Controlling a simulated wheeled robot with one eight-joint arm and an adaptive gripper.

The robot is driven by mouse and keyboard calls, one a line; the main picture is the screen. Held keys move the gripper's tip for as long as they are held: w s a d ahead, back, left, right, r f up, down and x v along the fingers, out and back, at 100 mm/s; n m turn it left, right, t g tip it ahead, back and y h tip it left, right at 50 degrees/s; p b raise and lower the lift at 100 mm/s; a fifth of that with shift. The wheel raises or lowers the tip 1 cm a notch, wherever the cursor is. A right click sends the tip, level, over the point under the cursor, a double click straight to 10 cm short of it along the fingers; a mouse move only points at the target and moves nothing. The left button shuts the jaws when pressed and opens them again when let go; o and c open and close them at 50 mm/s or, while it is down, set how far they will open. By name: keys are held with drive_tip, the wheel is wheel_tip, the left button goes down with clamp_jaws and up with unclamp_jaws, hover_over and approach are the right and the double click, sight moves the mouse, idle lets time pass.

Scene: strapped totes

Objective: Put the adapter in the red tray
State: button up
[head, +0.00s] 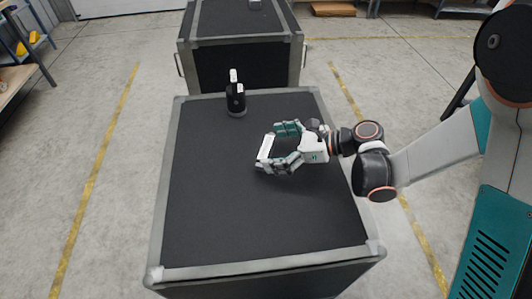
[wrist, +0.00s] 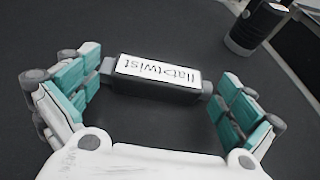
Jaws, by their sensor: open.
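A dark block with grey ends and a white lettered label lies on the black case top; I take it for the adapter (wrist: 155,82). In the head view its white label (head: 266,147) shows at my gripper's fingertips. My gripper (head: 272,149) is open, with one teal and grey finger set on each side of the block. In the wrist view my open gripper (wrist: 158,98) has the block between its fingers, near the fingertips. I cannot tell whether either finger touches it. No red tray shows in either view.
A black cylindrical device with a white top (head: 236,98) stands near the case's far edge. The grey-edged case (head: 168,185) is otherwise clear, with wide free room at left and front. A second case (head: 242,62) stands behind it. Shelving (head: 25,45) stands at far left.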

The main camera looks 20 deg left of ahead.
sight(267, 147)
drive_tip(key=shift+x, duration=0.95)
drive_tip(key=c, duration=1.2)
drive_tip(key=shift+o, duration=0.2)
wheel_tip(267, 147, up, 20)
drive_tip(key=p, duration=0.6)
drive_tip(key=w+d+f+m+t+h, duration=0.1)
drive_tip(key=w+d+f+m+t, duration=0.35)
drive_tip(key=d, duration=0.55)
drive_tip(key=w+d+f+m+t+h, duration=0.1)
drive_tip(key=w+d+m+t+h, duration=0.1)
drive_tip(key=w+d+m+t, duration=0.45)
drive_tip(key=w+d+m+t+h, duration=0.1)
drive_tip(key=d+m+h, duration=0.1)
drive_tip(key=d, duration=0.9)
drive_tip(key=w+d+m+t+h+b, duration=0.1)
drive_tip(key=d+h, duration=0.3)
drive_tip(key=d, duration=0.8)
drive_tip(key=shift+w+f+m+t+h, duration=0.3)
drive_tip(key=shift+w+m+t, duration=0.3)
drive_tip(key=shift+w+m, duration=0.3)
